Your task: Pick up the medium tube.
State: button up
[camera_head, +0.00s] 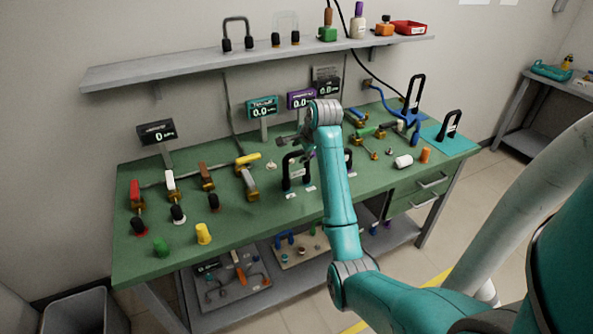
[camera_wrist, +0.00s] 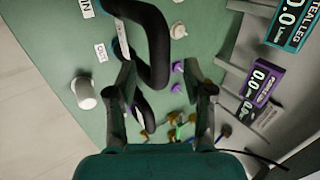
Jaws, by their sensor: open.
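Several black U-shaped tubes are in view; I cannot tell for sure which is the medium tube. One black tube (camera_head: 285,168) stands upright on the bench just below my gripper (camera_head: 301,143). A thick black tube (camera_wrist: 158,50) also shows close up in the wrist view, beyond and partly between the fingertips of my open gripper (camera_wrist: 165,88), which hold nothing. A taller black tube (camera_head: 420,88) stands at the right back, and a smaller one (camera_head: 457,119) on a teal mat (camera_head: 431,134). Another black piece (camera_head: 348,158) is partly hidden by my arm.
The green bench (camera_head: 225,245) carries valves, displays and loose caps, including a yellow cap (camera_head: 203,233) and a white cylinder (camera_head: 403,161); a white cylinder also shows in the wrist view (camera_wrist: 84,92). A shelf (camera_head: 160,70) overhangs the back.

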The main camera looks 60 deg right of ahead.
jog(key=shift+x, duration=1.4)
jog(key=shift+c, duration=0.3)
grip_shut()
